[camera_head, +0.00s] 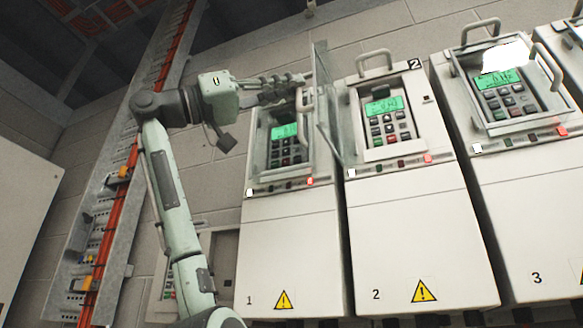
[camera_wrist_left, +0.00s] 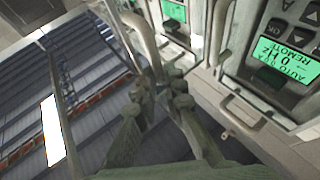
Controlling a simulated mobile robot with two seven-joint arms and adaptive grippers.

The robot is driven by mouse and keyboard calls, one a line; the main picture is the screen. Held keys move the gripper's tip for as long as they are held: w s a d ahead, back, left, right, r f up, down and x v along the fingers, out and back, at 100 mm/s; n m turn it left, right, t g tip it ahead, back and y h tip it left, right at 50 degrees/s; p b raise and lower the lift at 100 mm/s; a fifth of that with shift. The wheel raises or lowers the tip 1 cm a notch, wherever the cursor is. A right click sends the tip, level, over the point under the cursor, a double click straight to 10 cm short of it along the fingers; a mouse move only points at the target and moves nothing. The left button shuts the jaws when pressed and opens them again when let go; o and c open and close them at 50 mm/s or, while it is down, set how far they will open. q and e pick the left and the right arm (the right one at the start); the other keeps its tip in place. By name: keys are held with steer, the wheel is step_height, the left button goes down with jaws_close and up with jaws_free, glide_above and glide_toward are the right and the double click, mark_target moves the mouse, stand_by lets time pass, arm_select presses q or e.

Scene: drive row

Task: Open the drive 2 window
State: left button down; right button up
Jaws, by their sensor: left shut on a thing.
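The drive 2 cabinet (camera_head: 419,222) stands in the middle of the row. Its clear window (camera_head: 323,108) is swung out to the left and shows nearly edge-on, so its keypad and lit green display (camera_head: 384,106) are uncovered. My left gripper (camera_head: 300,86) is at the pale upright window handle (camera_head: 305,101), in front of drive 1, and is shut on it. In the left wrist view the curved handle (camera_wrist_left: 144,38) runs down between the fingertips of my left gripper (camera_wrist_left: 161,90). The exact contact is partly hidden. My right gripper is not in view.
Drive 1 (camera_head: 290,235) is close on the left, under my left gripper. Drive 3 (camera_head: 525,220) is on the right, with its window (camera_head: 545,108) in front of its keypad. A cable tray with orange cables (camera_head: 112,205) runs behind my left arm.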

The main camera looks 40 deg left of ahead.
arm_select(q)
steer(key=shift+w+a, duration=0.65)
steer(key=shift+a, duration=0.05)
steer(key=c, duration=1.7)
jaws_free()
steer(key=shift+w+f, duration=0.1)
steer(key=shift+w, duration=0.05)
steer(key=shift+o, duration=0.5)
steer(key=shift+w+d, duration=0.1)
steer(key=shift+d, duration=0.1)
